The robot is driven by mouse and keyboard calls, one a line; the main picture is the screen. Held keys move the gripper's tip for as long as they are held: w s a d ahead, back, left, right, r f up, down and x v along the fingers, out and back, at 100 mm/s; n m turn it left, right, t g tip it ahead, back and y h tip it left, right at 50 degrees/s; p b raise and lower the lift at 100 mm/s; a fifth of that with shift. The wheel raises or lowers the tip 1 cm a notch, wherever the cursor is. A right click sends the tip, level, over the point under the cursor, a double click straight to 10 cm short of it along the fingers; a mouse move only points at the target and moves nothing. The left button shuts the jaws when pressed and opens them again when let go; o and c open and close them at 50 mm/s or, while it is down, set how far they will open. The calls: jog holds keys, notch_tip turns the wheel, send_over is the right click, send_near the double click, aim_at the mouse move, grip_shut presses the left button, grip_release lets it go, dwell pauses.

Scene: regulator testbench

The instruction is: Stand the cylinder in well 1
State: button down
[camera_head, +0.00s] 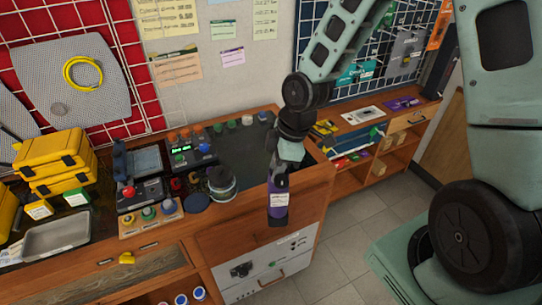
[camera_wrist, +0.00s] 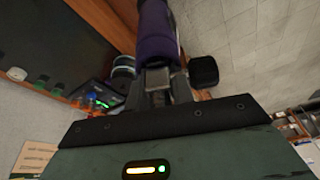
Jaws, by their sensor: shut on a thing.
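The purple cylinder (camera_head: 279,215) has a white label and hangs upright in front of the bench's near edge in the head view. My gripper (camera_head: 281,178) is shut on its upper part. In the wrist view, the cylinder (camera_wrist: 157,35) extends up from between the fingers of my gripper (camera_wrist: 168,88) and runs out of the picture. I cannot make out which spot is well 1; no numbered well is readable.
The wooden bench (camera_head: 304,200) has a dark top, with a round grey-lidded pot (camera_head: 222,185) left of the cylinder. Further left are a button panel (camera_head: 150,215), a metal tray (camera_head: 58,238) and yellow cases (camera_head: 55,160). Open floor (camera_head: 355,225) lies to the right.

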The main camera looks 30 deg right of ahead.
jog(key=d+f+m+h, duration=0.1)
jog(key=d+f+m, duration=0.2)
jog(key=f, duration=0.5)
jog(key=s+d+f+m+t+h, duration=0.1)
jog(key=d+f+m, duration=0.2)
jog(key=f+m, duration=0.3)
jog(key=s+d+f+m+t+h, duration=0.1)
jog(key=d+f+m, duration=0.2)
jog(key=f, duration=0.8)
jog(key=shift+d+f+m, duration=0.35)
jog(key=shift+f+m, duration=0.05)
jog(key=shift+m, duration=0.6)
